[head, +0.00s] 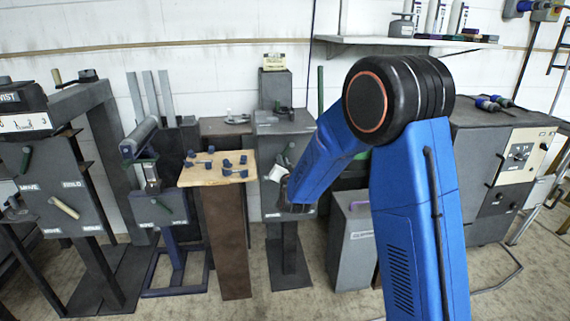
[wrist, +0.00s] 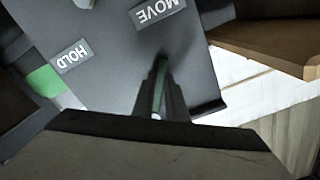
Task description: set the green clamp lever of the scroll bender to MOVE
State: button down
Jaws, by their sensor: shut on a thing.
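The scroll bender's grey panel (wrist: 120,75) fills much of the wrist view and carries a MOVE label (wrist: 158,11) and a HOLD label (wrist: 71,56), both upside down there. The green clamp lever (wrist: 159,88) shows as a narrow dark green strip between my fingers, below the MOVE label in the picture and apart from HOLD. My gripper (wrist: 157,108) is shut on the lever. In the head view my gripper (head: 284,190) is at the front of the grey stand (head: 285,124); my arm hides part of the stand, and the lever cannot be made out there.
A wooden board with blue pieces (head: 216,178) is close left of my gripper, on a brown pedestal (head: 226,245). Other grey machines (head: 60,180) stand at the left. A grey box (head: 351,240) stands low at the right. The floor in front is clear.

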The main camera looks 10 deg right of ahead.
jog(key=shift+a+m, duration=0.1)
jog(key=shift+m, duration=0.2)
jog(key=c, duration=1.8)
grip_release()
jog(key=shift+o, duration=0.2)
jog(key=s, duration=1.7)
jog(key=shift+s, duration=0.25)
jog(key=shift+r, duration=0.1)
jog(key=s+d+n+g, duration=0.2)
jog(key=s+d+g, duration=0.2)
jog(key=s, duration=0.9)
jog(key=s+d+r+n+g, duration=0.1)
jog(key=s+d+g, duration=0.3)
jog(key=s, duration=0.9)
jog(key=s+d+r+n+g, duration=0.1)
jog(key=s+d+n+g, duration=0.3)
jog(key=s, duration=0.9)
jog(key=d+g, duration=0.1)
jog(key=d, duration=0.2)
